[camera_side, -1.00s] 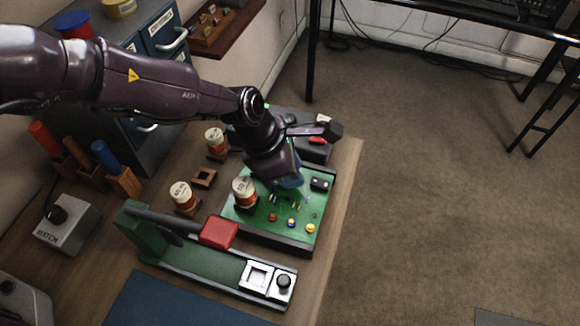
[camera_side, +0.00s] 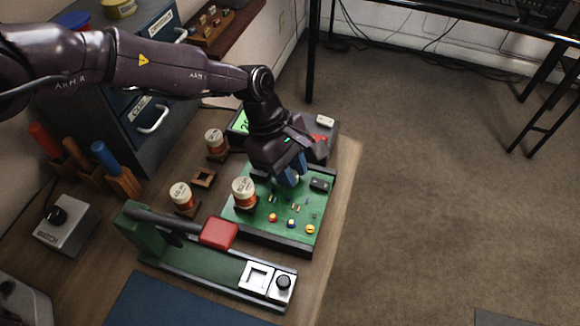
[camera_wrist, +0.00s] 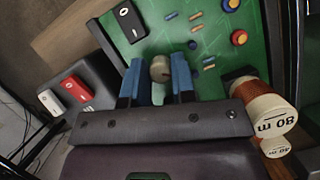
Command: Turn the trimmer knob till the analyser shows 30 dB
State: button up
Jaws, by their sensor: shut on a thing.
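My gripper (camera_wrist: 157,66) is shut on the small grey trimmer knob (camera_wrist: 160,69), with one blue finger on each side of it. In the side view my gripper (camera_side: 290,178) points down over the back part of the green circuit board (camera_side: 262,226), and its fingers hide the knob there. The analyser (camera_side: 322,151) is a dark box behind the board with a red and a white button. A piece of its green screen (camera_side: 239,122) shows to the left of my wrist. My arm covers the rest, so I cannot read the full number.
A coil (camera_side: 244,190) stands on the board left of my gripper, with two more coils (camera_side: 181,196) (camera_side: 215,142) on the bench. A black switch (camera_side: 319,184) is close on the right. A press with a red handle (camera_side: 219,232) lies in front.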

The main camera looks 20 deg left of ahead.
jog(key=shift+m+g, duration=0.3)
jog(key=shift+m, duration=0.5)
jog(key=o, duration=0.9)
jog(key=v, duration=1.3)
jog(key=shift+d, duration=0.15)
